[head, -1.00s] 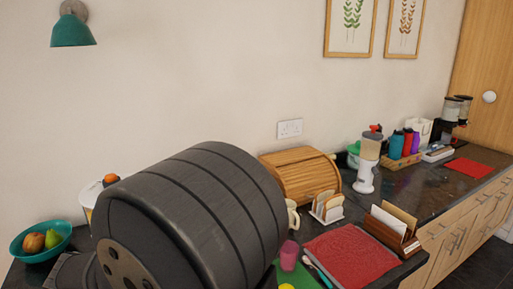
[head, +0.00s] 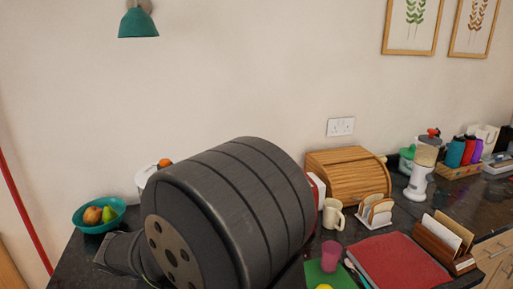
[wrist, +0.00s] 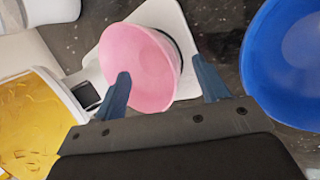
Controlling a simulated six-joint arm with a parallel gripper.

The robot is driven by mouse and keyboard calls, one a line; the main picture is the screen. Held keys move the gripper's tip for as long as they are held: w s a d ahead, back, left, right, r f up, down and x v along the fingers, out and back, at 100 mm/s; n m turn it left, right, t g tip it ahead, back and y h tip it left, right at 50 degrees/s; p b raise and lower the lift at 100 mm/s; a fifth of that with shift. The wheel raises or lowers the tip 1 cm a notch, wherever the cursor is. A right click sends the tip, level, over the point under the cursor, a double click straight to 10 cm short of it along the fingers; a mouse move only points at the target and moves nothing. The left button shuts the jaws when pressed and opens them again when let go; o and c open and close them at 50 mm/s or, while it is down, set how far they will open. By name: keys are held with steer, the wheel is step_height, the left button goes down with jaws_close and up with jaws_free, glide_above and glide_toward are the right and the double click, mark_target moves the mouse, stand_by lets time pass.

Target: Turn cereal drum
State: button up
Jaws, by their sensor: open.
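In the wrist view, a container of yellow cereal flakes (wrist: 28,125) with a pale wall stands at the left, partly out of frame. A dark square part (wrist: 86,95) in a white frame sits at its right edge; I cannot tell whether it is the drum. A pink bowl (wrist: 140,65) rests on a white base (wrist: 178,20) beside it. My gripper (wrist: 161,68) is open, its blue fingers spread in front of the bowl, holding nothing visible. In the head view, my arm hides the gripper and most of a white container with an orange top (head: 165,163).
A blue bowl (wrist: 290,60) is at the right of the wrist view. In the head view, a teal fruit bowl (head: 98,228) stands left of my arm.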

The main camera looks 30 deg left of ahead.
steer(key=w+a+r+m+g+y, duration=0.15)
steer(key=a+r+m+g, duration=0.3)
steer(key=a+r, duration=0.65)
step_height(320, 180, up, 26)
steer(key=m+y, duration=0.2)
steer(key=m, duration=0.5)
glide_above(165, 160)
steer(key=s+d, duration=0.3)
steer(key=d, duration=0.3)
steer(key=shift+t, duration=0.35)
steer(key=x, duration=1.6)
steer(key=shift+s+a+f, duration=0.25)
steer(key=shift+f, duration=0.15)
steer(key=c, duration=1.4)
steer(key=shift+o, duration=0.2)
